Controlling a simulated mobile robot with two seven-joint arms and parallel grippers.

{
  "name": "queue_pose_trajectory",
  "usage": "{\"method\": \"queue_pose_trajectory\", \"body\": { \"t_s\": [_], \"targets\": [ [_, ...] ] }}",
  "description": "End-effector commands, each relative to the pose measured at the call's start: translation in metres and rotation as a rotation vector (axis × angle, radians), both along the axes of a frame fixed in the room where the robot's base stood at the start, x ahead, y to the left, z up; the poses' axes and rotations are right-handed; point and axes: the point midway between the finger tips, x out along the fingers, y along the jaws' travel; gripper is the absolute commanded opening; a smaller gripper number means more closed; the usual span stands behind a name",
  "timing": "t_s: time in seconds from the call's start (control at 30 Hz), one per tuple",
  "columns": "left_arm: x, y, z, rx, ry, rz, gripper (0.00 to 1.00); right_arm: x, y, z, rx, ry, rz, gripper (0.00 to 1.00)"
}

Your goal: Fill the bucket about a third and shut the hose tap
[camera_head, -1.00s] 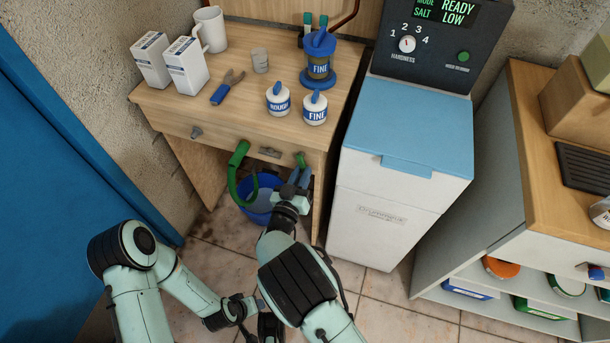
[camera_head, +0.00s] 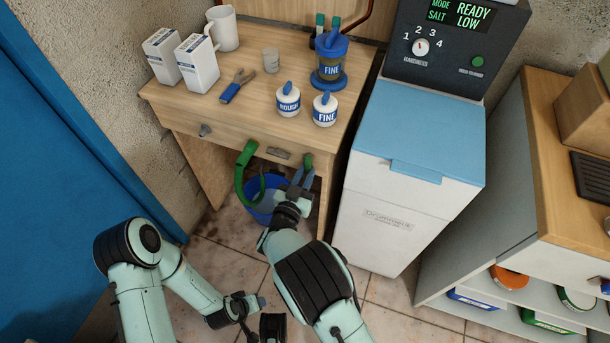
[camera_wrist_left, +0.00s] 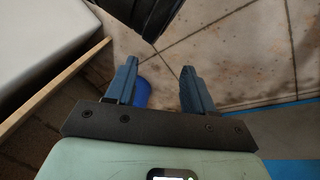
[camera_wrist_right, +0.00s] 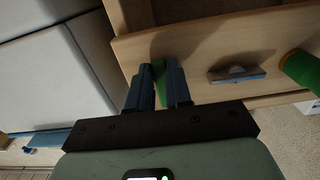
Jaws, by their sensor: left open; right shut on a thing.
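The blue bucket (camera_head: 256,211) stands on the floor under the wooden table. The green hose (camera_head: 243,168) curves down from the table front into it. My right arm partly hides the bucket, and I cannot tell its water level. A green piece, apparently the tap handle (camera_head: 308,161), is at the right end of the table front. My right gripper (camera_head: 302,178) is shut on this handle, which shows between its fingers in the right wrist view (camera_wrist_right: 160,82). My left gripper (camera_wrist_left: 157,82) is open and empty, low over the floor, with a bit of blue beyond its fingers.
The table (camera_head: 220,112) holds a mug, white cartons, pliers and several labelled containers. A white cabinet (camera_head: 385,210) with a blue lid stands close on its right. A blue door (camera_head: 60,180) is at the left. Tiled floor is free in front.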

Motion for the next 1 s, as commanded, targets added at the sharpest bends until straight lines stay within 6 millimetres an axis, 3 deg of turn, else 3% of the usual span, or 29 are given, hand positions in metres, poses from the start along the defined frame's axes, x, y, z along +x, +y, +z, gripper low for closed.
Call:
{"method": "queue_pose_trajectory", "body": {
  "t_s": [0.03,0.1,0.4,0.53,1.0],
  "targets": [
    [0.000,0.000,0.000,0.000,0.000,0.000,0.53,0.000,0.001,0.000,0.004,0.000,0.001,0.22],
    [0.000,0.000,0.000,0.000,0.000,0.000,0.53,0.000,0.001,0.000,0.003,0.000,0.001,0.45],
    [0.000,0.000,0.000,0.000,0.001,0.000,0.53,-0.001,0.001,0.000,0.001,0.001,0.001,0.45],
    [-0.003,-0.002,0.003,-0.004,0.008,-0.004,0.53,-0.010,0.004,0.000,0.001,0.003,0.002,0.45],
    [-0.031,-0.016,0.022,-0.041,0.080,-0.033,0.53,-0.102,0.034,0.001,0.001,0.002,0.004,0.45]
  ]
}}
